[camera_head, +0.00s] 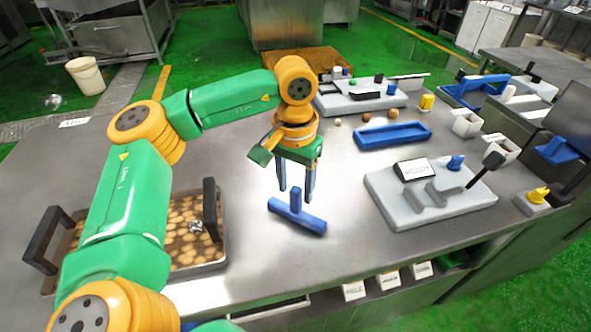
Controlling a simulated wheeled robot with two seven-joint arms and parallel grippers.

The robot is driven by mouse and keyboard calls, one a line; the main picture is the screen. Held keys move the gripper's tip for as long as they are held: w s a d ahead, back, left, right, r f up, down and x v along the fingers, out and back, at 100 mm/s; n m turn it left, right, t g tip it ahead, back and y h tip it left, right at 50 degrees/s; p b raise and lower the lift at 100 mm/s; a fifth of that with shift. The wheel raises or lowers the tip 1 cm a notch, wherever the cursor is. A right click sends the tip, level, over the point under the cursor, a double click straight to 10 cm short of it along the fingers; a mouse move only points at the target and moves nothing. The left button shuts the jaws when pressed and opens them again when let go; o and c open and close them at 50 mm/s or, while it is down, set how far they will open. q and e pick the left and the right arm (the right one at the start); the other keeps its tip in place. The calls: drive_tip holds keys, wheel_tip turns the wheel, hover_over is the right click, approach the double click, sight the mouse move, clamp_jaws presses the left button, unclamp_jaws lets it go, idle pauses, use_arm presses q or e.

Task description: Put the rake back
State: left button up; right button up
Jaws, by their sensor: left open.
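The blue rake (297,216) lies on the steel table near the middle, its bar flat on the surface and a short handle standing up from it. My left gripper (296,190) points down just over the rake. Its two dark blue fingers are apart, one on each side of the handle's upper end as seen from here. I cannot tell whether the handle is between them in depth. Nothing is held. My right gripper is out of view.
A tray of round brown pieces (183,272) with black handles stands at left under my left arm. A grey fixture block (430,208) is at right. A blue tray (393,141) and another fixture (345,103) lie farther back. The table around the rake is clear.

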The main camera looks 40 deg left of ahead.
use_arm(q)
wheel_tip(320, 180, up, 9)
drive_tip(key=shift+f+p, duration=0.1)
drive_tip(key=shift+p, duration=0.3)
